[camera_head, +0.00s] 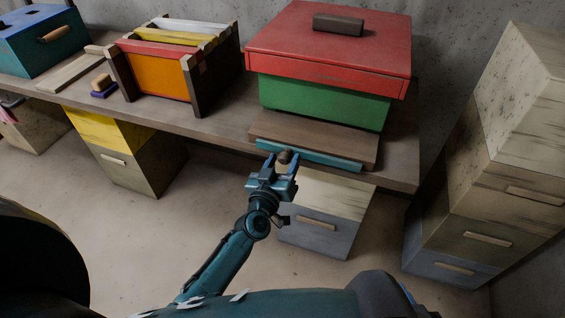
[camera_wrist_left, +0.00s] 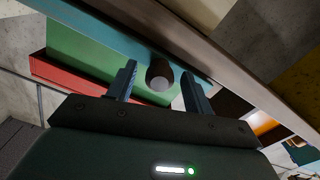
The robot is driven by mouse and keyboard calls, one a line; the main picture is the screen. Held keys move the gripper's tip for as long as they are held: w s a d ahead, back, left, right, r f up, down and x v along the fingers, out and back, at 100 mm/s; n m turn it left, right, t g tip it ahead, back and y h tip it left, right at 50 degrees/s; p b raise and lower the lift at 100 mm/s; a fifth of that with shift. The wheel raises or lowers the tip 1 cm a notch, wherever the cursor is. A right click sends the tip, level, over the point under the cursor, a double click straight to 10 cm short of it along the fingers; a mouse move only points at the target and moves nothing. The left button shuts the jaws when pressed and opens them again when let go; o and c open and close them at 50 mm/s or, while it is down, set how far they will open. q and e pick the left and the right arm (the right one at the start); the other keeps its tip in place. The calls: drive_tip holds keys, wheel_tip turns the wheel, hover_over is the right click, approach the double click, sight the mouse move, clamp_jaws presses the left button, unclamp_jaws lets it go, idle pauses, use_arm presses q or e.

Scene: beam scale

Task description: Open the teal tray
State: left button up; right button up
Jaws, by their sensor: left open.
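The teal tray (camera_head: 330,162) shows as a narrow front edge under the brown board at the foot of a green box with a red lid. Its round dark knob (camera_head: 285,156) sticks out toward me. In the left wrist view the knob (camera_wrist_left: 159,75) sits between the fingers, and the tray's teal front (camera_wrist_left: 100,28) runs behind it. My left gripper (camera_head: 282,161) is open, with one finger on each side of the knob; I cannot tell whether either touches it. The tray looks pushed in. My right gripper is not in view.
The green box (camera_head: 320,101) with its red lid (camera_head: 330,45) stands on the wooden bench (camera_head: 215,118). An orange open-topped box (camera_head: 156,75) and a blue box (camera_head: 42,45) stand farther left. Drawer cabinets stand below and at right. The floor before the bench is clear.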

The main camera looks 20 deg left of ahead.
use_arm(q)
clamp_jaws()
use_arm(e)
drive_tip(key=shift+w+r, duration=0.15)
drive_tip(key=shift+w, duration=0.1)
use_arm(q)
drive_tip(key=shift+s, duration=0.1)
